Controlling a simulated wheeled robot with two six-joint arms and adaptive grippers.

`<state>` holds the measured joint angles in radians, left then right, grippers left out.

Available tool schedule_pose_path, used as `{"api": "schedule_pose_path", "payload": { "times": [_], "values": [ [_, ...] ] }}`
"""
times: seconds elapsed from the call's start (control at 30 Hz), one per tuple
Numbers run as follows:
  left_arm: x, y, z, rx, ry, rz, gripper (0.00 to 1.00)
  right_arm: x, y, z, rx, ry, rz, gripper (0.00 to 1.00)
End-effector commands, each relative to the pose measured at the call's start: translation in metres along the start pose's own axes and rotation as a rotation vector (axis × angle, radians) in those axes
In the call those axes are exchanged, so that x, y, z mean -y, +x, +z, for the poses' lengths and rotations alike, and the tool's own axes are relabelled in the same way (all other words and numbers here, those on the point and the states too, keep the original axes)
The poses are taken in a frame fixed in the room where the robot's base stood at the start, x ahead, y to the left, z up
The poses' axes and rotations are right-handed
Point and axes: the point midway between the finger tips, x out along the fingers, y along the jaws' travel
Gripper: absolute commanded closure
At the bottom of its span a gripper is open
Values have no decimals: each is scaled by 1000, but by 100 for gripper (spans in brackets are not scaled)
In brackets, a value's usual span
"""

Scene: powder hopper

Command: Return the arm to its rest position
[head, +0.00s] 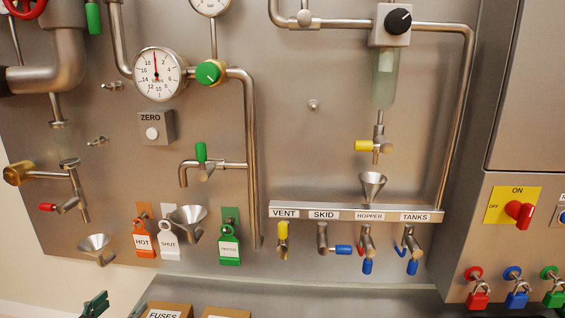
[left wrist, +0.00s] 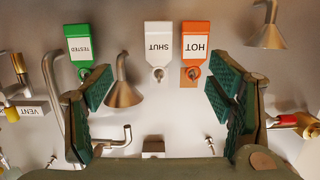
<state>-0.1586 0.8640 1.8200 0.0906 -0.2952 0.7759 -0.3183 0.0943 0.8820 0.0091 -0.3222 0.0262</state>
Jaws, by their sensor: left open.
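My left gripper (head: 95,305) shows only as a dark green fingertip at the bottom left edge of the head view, in front of and below the panel. In the left wrist view my left gripper (left wrist: 158,95) has its two green-padded fingers spread wide with nothing between them. That view shows the panel upside down, with the HOT tag (left wrist: 196,48), the SHUT tag (left wrist: 158,48) and the TESTED tag (left wrist: 78,45) beyond the fingers, apparently not touched. The rest of the left arm is hidden in the head view. My right gripper is in neither view.
Funnels stick out from the panel, one by the tags (head: 188,222) and one at lower left (head: 97,248). A labelled valve rail (head: 355,212) runs at right. A FUSES box (head: 166,311) stands at the bottom. Padlocks (head: 478,295) hang at lower right.

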Motion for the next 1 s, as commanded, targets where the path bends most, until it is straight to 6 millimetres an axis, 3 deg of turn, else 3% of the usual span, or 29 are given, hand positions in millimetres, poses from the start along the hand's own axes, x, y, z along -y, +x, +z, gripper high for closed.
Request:
{"api": "schedule_pose_path", "payload": {
  "times": [0.13,0.37,0.57,0.67,0.77,0.87,0.97,1.0],
  "values": [
    [7,0,8,30,-2,-26,25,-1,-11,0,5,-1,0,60],
    [32,-11,45,123,6,-105,25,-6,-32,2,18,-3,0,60],
    [47,-31,92,250,15,-175,25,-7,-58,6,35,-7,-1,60],
    [51,-52,128,351,21,-211,25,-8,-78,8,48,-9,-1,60],
    [46,-83,171,478,30,-239,25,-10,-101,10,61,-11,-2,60],
    [30,-127,218,629,41,-249,25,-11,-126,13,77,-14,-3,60],
    [-5,-192,267,818,53,-228,25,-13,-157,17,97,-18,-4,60],
    [-25,-223,285,901,57,-208,25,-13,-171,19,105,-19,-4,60]
  ]
}}
